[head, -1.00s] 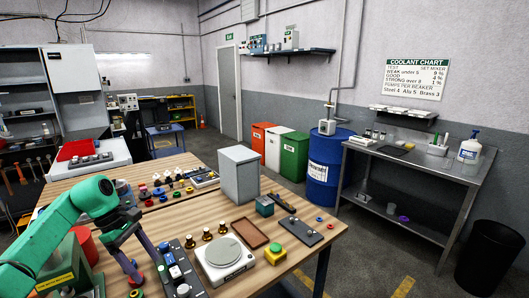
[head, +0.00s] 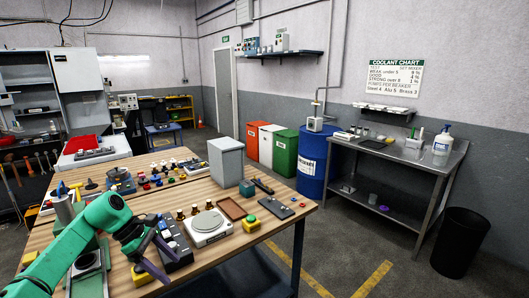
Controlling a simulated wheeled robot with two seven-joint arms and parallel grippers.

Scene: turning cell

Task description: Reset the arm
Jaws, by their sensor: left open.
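My left arm is green and comes in from the lower left. Its left gripper (head: 160,262) has dark purple fingers that stand apart with nothing between them. It is at the near edge of the wooden table (head: 262,224), in front of a dark control box with knobs (head: 176,250). I cannot tell whether the fingers touch the box. My right gripper is not in view.
A white scale (head: 208,226), a yellow block with a green button (head: 251,223), a brown tray (head: 232,208) and a grey box (head: 226,160) stand on the table. A blue drum (head: 311,165) and a metal bench (head: 400,153) stand to the right. Floor between is clear.

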